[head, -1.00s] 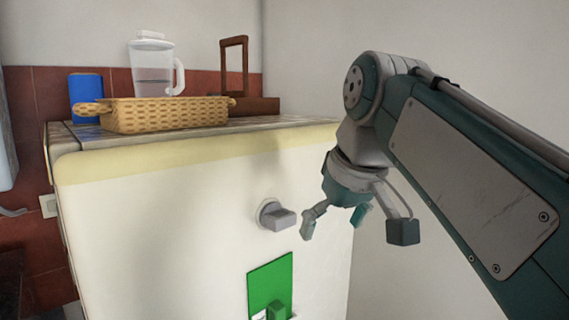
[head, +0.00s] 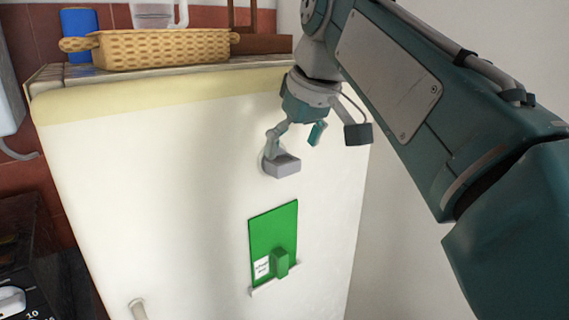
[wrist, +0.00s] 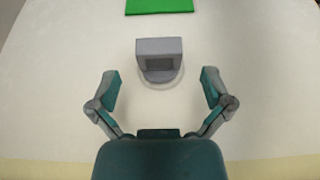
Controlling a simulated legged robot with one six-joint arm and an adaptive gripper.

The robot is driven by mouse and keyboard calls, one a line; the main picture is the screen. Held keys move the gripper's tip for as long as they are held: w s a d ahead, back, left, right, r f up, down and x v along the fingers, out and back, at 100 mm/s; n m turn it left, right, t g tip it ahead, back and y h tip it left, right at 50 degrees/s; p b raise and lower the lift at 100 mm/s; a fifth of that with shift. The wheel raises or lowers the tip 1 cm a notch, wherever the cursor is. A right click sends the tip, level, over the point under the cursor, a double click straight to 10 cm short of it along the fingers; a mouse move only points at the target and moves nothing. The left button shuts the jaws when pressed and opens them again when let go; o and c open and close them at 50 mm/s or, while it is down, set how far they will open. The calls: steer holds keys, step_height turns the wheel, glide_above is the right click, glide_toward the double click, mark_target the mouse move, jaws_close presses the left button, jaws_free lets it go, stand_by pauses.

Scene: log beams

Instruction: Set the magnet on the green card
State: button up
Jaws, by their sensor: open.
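The grey magnet (head: 283,166), a block on a round pale base, sits on the white upright front, above the green card (head: 272,228). The card is a flat upright sheet with a white label and a green block at its lower part. My gripper (head: 312,138) is open and empty, at the magnet's upper right in the head view, with one finger overlapping it there. In the wrist view, the magnet (wrist: 160,55) is centred just beyond the open fingers (wrist: 160,88), not between them. The card's edge (wrist: 158,6) shows at the top.
A wicker basket (head: 160,48), a blue cylinder (head: 79,35) and a clear pitcher (head: 155,13) stand on top of the white body (head: 150,190). A pale handle (head: 138,309) juts out low on the left. The front around the card is mostly clear.

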mark_target(289, 162)
steer(key=x, duration=0.3)
steer(key=shift+w+d+f, duration=0.1)
steer(key=shift+d+f, duration=0.15)
steer(key=shift+f, duration=0.05)
steer(key=shift+w+a+f, duration=0.1)
steer(key=shift+a+f, duration=0.05)
steer(key=shift+f, duration=0.1)
steer(key=shift+a+f, duration=0.15)
steer(key=shift+a, duration=0.35)
steer(key=shift+d, duration=0.35)
steer(key=c, duration=1.1)
